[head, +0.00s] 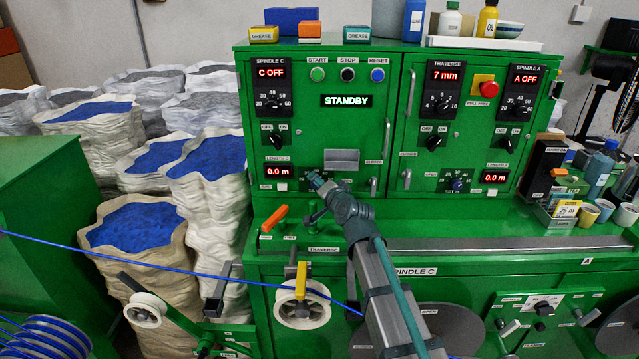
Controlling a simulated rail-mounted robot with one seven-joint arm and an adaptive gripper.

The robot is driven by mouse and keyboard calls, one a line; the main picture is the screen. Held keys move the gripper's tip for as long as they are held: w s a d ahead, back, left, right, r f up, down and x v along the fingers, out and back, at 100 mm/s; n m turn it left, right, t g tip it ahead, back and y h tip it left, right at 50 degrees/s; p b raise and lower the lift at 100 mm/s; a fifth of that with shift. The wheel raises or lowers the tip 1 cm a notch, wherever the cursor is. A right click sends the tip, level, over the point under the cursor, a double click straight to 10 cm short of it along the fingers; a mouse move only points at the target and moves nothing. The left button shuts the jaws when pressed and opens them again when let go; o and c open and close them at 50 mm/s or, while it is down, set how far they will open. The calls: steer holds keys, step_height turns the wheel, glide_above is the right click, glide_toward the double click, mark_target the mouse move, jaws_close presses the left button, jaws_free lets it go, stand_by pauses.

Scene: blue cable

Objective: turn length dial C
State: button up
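The green control panel (400,70) has a LENGTH C readout (278,171) showing 0.0 m in red. Length dial C is to the right of this readout, largely hidden behind my gripper; only bits of its scale marks show around it. My gripper (317,181) is at the end of the arm reaching up from the lower right, with its fingertips over the dial's place. I cannot tell whether it touches the dial, or whether its fingers are open or shut. The matching LENGTH A dial (457,184) is a blue knob further right, beside its 0.0 m readout (495,177).
A grey handle plate (341,159) is just above my gripper. An orange lever (274,218) stands to the lower left. A blue cable (150,263) runs across low in front, past a white pulley (302,305). Cups and bottles stand on the ledge at right.

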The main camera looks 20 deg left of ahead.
steer(key=shift+w+a+f, duration=0.1)
steer(key=shift+w+a, duration=0.05)
jaws_close()
stand_by(0.4)
